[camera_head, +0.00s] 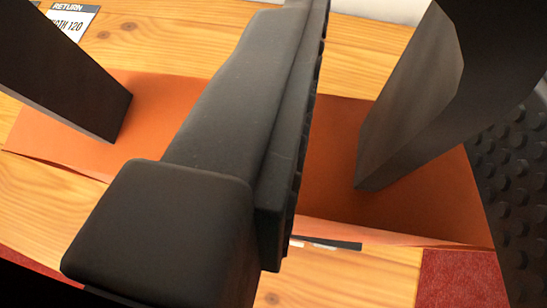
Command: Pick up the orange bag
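A flat orange thing (425,205), which I take to be the orange bag, lies across the wooden bench under my gripper. Its left part shows beyond the left finger, and its right part reaches to the right finger and past it. My gripper (240,158) is open, one dark finger at the left and one at the right, both over the orange thing. I cannot tell whether the fingertips touch it. A long black object (235,105) with a blocky near end and a toothed right edge lies between the fingers and hides the middle of the orange thing.
A printed card marked RETURN (70,20) lies at the top left. Bare wooden bench (190,50) shows behind and in front. A red surface (460,280) shows at the lower right, and a black studded surface (515,150) at the right edge.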

